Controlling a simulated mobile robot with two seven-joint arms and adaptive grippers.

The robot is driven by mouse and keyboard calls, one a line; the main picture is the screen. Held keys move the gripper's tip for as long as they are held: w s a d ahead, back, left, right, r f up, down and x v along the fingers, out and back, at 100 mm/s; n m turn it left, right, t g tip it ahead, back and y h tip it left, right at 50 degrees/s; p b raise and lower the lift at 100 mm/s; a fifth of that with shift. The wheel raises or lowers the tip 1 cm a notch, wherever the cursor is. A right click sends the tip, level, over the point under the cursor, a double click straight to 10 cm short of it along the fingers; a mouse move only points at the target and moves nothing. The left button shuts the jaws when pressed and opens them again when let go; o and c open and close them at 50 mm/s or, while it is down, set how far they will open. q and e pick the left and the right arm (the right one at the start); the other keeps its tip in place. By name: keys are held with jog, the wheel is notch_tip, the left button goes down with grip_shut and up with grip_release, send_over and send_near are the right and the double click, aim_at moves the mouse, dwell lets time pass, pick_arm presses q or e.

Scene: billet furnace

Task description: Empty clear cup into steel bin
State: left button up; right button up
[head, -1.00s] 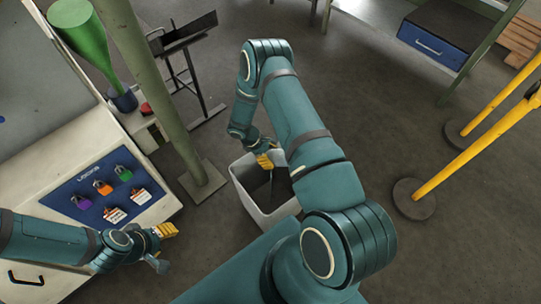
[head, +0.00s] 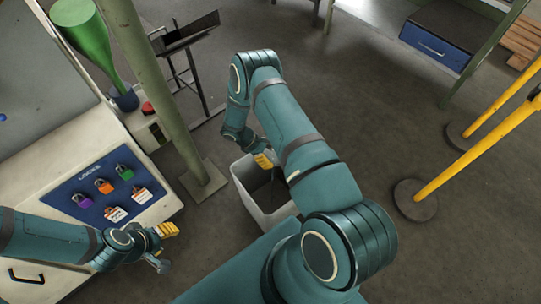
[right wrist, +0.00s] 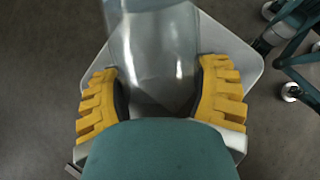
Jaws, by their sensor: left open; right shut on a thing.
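The steel bin (head: 248,207) stands on the floor in the middle of the head view, a grey square open-topped container. My right gripper (head: 265,161) is over the bin's opening. In the right wrist view, the yellow fingers of my right gripper (right wrist: 160,98) are shut on the clear cup (right wrist: 155,45), one on each side. The bin's rim (right wrist: 236,58) shows behind the cup. The cup is hard to make out in the head view, and I cannot tell whether anything is inside it. My left gripper (head: 170,245) is open and empty, left of the bin.
A green post (head: 172,95) stands close behind the bin on the left. A white cabinet with a blue padlock board (head: 110,190) is near my left arm. Yellow posts (head: 465,155) on round bases stand at right. The floor right of the bin is clear.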

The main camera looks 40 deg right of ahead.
dwell(0.5)
jog(key=shift+w+a+f+g+h, duration=0.15)
jog(key=shift+w+a+g+h, duration=0.05)
jog(key=shift+g+h, duration=0.4)
dwell(0.6)
jog(key=shift+w+a+f+g+h, duration=0.15)
jog(key=shift+w+g+h, duration=0.05)
jog(key=shift+g+h, duration=0.45)
dwell(2.1)
